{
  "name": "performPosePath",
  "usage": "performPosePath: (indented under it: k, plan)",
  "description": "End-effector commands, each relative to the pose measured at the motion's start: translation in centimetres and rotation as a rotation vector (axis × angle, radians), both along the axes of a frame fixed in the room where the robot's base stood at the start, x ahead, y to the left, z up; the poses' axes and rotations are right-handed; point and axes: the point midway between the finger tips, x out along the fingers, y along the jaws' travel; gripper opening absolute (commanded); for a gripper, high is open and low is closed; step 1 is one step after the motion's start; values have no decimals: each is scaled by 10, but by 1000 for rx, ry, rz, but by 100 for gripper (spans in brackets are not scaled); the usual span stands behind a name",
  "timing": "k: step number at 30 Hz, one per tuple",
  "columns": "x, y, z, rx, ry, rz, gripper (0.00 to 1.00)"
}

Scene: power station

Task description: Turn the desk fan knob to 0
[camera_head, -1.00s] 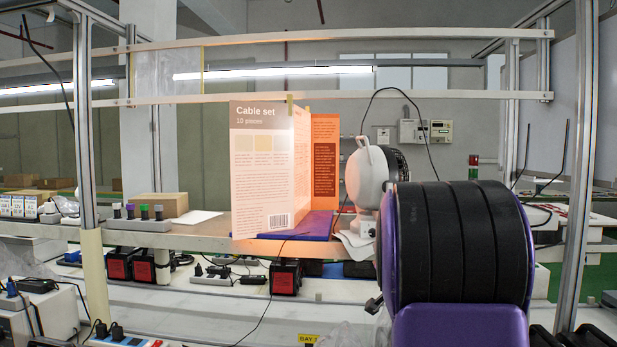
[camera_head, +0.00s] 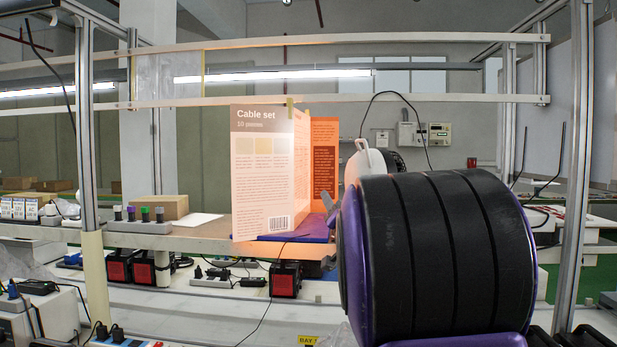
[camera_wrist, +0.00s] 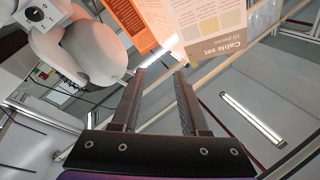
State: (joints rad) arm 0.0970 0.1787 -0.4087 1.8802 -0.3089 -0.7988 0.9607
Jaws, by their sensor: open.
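The desk fan (camera_head: 366,163) is white and stands on the bench shelf, mostly hidden behind my arm in the head view. In the wrist view the fan (camera_wrist: 85,52) shows at the upper left, turned over in the picture. Its base carries a small round black knob (camera_wrist: 34,14) near the top-left corner; I cannot read its setting. My gripper (camera_wrist: 160,74) is open and empty, with its fingers apart from the fan and to the right of the knob there. In the head view my gripper (camera_head: 328,232) shows at the left edge of my arm.
A tall "Cable set" card (camera_head: 262,170) stands just left of my gripper, with an orange panel (camera_head: 324,158) behind it. A purple mat (camera_head: 314,232) lies under them. A black cable (camera_head: 408,97) arches above the fan. Metal rails cross above the shelf.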

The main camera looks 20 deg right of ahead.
Motion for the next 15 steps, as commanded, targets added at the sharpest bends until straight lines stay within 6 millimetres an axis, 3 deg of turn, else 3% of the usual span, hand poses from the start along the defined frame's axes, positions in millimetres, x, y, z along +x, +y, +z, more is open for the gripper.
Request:
performPosePath:
  k: [6,15]
  plan:
    - [6,31,32,-41,-57,53,44]
    - [9,56,61,-74,-109,98,44]
